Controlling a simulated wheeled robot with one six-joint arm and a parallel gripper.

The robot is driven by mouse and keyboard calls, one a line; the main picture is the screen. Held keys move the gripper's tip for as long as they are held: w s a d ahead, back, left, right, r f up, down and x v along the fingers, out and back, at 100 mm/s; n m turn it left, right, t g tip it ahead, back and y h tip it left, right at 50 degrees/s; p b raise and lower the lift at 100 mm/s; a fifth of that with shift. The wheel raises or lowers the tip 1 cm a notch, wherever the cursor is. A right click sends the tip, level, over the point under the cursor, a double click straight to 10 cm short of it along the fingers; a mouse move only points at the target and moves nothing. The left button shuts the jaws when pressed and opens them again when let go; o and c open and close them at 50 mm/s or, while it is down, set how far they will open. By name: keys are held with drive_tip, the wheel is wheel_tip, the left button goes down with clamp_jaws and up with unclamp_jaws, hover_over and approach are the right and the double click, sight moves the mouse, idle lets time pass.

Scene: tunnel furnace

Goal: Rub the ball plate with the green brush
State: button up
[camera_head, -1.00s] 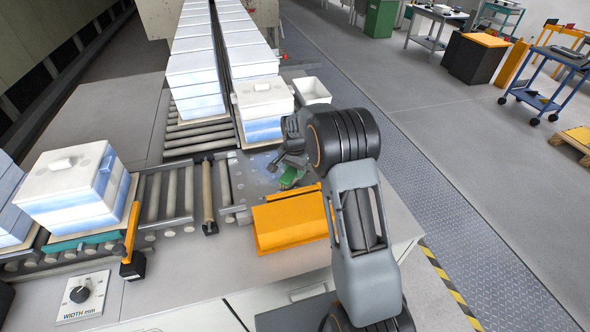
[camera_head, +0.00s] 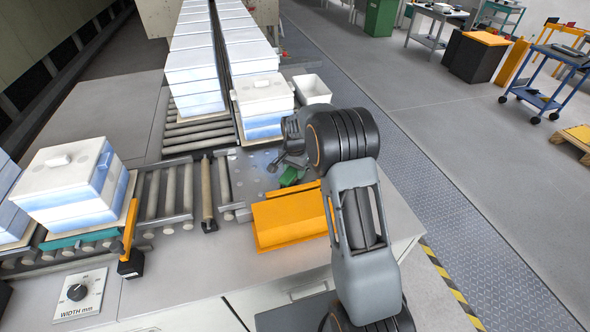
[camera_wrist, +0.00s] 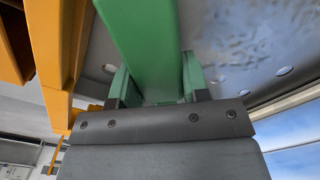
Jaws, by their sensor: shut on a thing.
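The ball plate (camera_head: 252,172) is a flat grey plate dotted with small balls, between the rollers and the orange bracket. In the wrist view, the ball plate (camera_wrist: 240,45) fills the upper right, with round balls set in it and a mottled patch on its surface. My gripper (camera_head: 288,165) is low over the plate's right side, partly hidden by my arm. In the wrist view, my gripper (camera_wrist: 155,82) is shut on the green brush (camera_wrist: 142,38), whose far end runs out of the picture. The green brush (camera_head: 289,177) is low at the plate; contact cannot be told.
An orange bracket (camera_head: 288,220) stands close in front of the brush; orange parts (camera_wrist: 60,50) also show at left in the wrist view. White boxes (camera_head: 262,92) stand behind the plate, beside a small white bin (camera_head: 312,88). Rollers (camera_head: 172,195) lie to the left.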

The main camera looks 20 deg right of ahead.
drive_tip(key=shift+f, duration=0.2)
drive_tip(key=shift+w+r, duration=0.15)
drive_tip(key=shift+w, duration=1.6)
drive_tip(key=shift+w+p, duration=0.45)
drive_tip(key=shift+w, duration=1.4)
drive_tip(key=shift+w+p, duration=0.6)
drive_tip(key=shift+w, duration=1.3)
drive_tip(key=shift+w+f+p, duration=0.15)
drive_tip(key=shift+w+p, duration=0.25)
drive_tip(key=shift+w, duration=0.35)
drive_tip(key=shift+w+f+p, duration=0.1)
drive_tip(key=shift+w+p, duration=0.25)
drive_tip(key=shift+w, duration=0.4)
drive_tip(key=shift+a, duration=0.15)
